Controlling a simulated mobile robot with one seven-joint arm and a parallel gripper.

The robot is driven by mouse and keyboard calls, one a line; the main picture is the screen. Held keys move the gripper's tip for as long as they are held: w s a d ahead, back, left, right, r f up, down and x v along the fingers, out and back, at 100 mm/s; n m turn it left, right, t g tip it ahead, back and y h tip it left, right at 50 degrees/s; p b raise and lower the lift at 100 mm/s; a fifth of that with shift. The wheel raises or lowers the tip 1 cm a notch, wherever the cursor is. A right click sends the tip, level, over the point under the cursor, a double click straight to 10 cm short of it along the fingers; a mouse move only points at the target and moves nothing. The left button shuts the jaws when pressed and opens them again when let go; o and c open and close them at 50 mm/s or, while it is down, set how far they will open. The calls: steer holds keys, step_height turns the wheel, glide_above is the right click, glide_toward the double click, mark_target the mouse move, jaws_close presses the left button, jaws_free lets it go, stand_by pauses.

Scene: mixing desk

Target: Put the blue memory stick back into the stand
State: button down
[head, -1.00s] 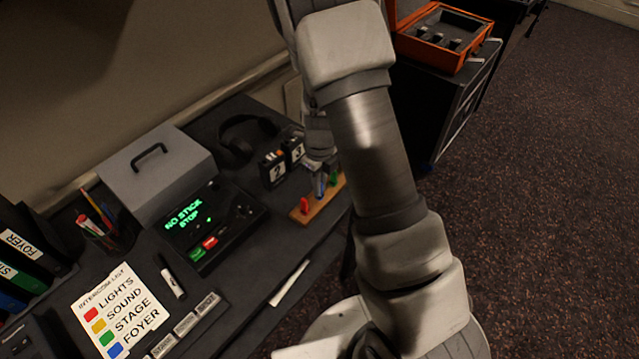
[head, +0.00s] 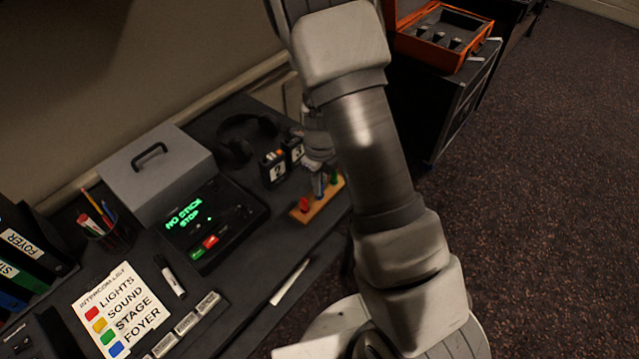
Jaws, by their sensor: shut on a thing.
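A wooden stand (head: 312,212) lies at the right edge of the dark desk. A red stick (head: 304,204) stands at its near end and a green stick (head: 333,181) at its far end. My gripper (head: 318,178) is above the middle of the stand, shut on the blue memory stick (head: 318,187), which is upright between the red and green ones. The fingers are small and partly hidden by my arm. I cannot tell whether the blue stick's lower end is seated in the stand.
A player (head: 215,222) with a green "NO STICK STOP" display is left of the stand. Numbered black boxes (head: 273,169) and headphones (head: 237,150) stand behind. A grey case (head: 160,175) is farther left. An orange case (head: 445,40) sits on a black box at the back right.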

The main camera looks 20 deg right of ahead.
steer(key=shift+f, duration=0.45)
steer(key=c, duration=0.9)
jaws_free()
steer(key=shift+r, duration=0.1)
step_height(320, 180, up, 17)
steer(key=p, duration=0.2)
steer(key=shift+r+p, duration=0.2)
steer(key=shift+p, duration=0.2)
